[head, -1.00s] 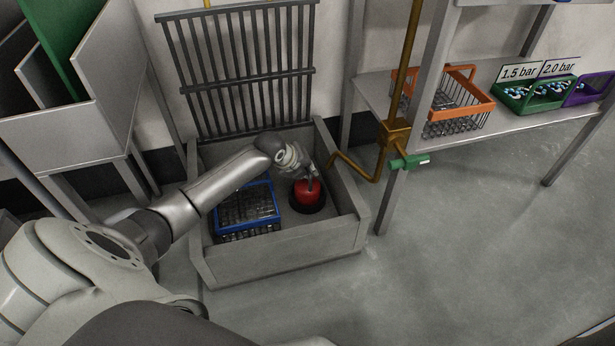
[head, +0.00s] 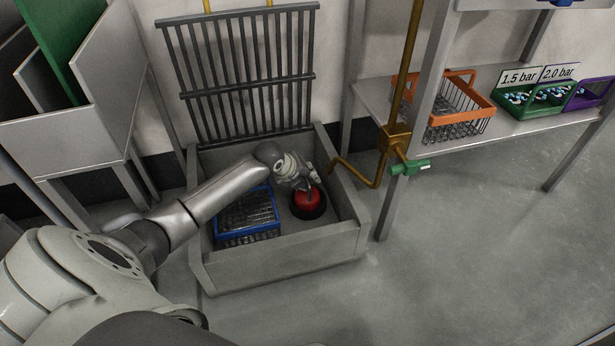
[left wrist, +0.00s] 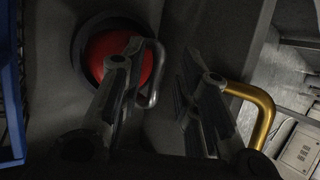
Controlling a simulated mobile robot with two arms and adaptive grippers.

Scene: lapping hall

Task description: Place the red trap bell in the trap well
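The red trap bell (head: 306,202) sits inside a dark round ring, the trap well (head: 318,213), on the floor of the grey basin. It looks upright. In the left wrist view the bell (left wrist: 103,58) shows as a red disc with the dark well rim (left wrist: 80,42) around it. Its grey loop handle (left wrist: 158,75) stands up beside one finger. My left gripper (head: 309,184) is right over the bell. The wrist view shows its two fingers (left wrist: 158,82) spread apart, with the handle near the left finger and not clamped. My right gripper is not in view.
A blue crate (head: 247,237) stands in the basin (head: 280,271) left of the bell. A dark grate (head: 245,75) leans behind. A brass pipe (head: 376,165) with a green-handled valve (head: 410,167) is close on the right. A shelf holds an orange basket (head: 470,113).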

